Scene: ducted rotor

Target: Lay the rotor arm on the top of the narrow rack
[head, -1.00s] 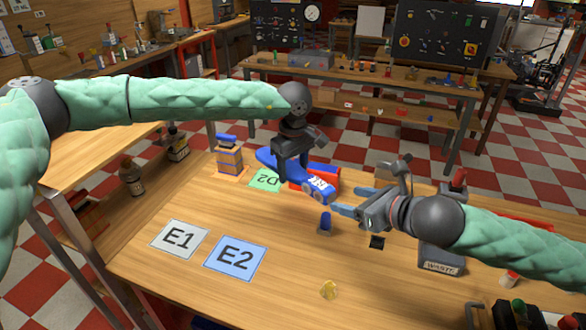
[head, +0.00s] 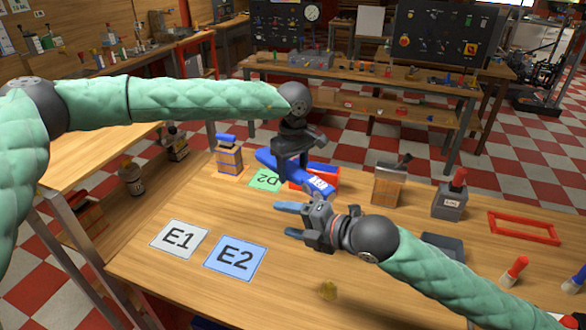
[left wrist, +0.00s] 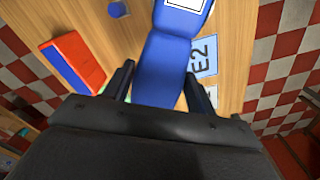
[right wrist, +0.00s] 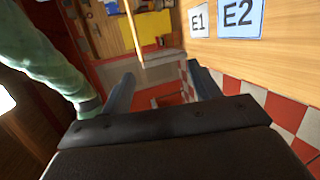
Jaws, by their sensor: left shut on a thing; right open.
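The blue rotor arm (head: 317,183), with a white label near one end, is in my left gripper (head: 290,172). In the left wrist view the rotor arm (left wrist: 160,68) runs between the two fingers, label end away from me. My left gripper (left wrist: 160,85) is shut on it; the gap to the table is hard to judge. My right gripper (head: 288,219) is open and empty, nearer the camera, with its fingers pointing left. I cannot tell which piece is the narrow rack; a slim wooden block with a blue top piece (head: 229,158) stands at the back left.
A red piece (left wrist: 78,58) with a blue side lies beside the rotor arm. Cards E1 (head: 178,239), E2 (head: 234,258) and D2 (head: 266,180) lie flat.

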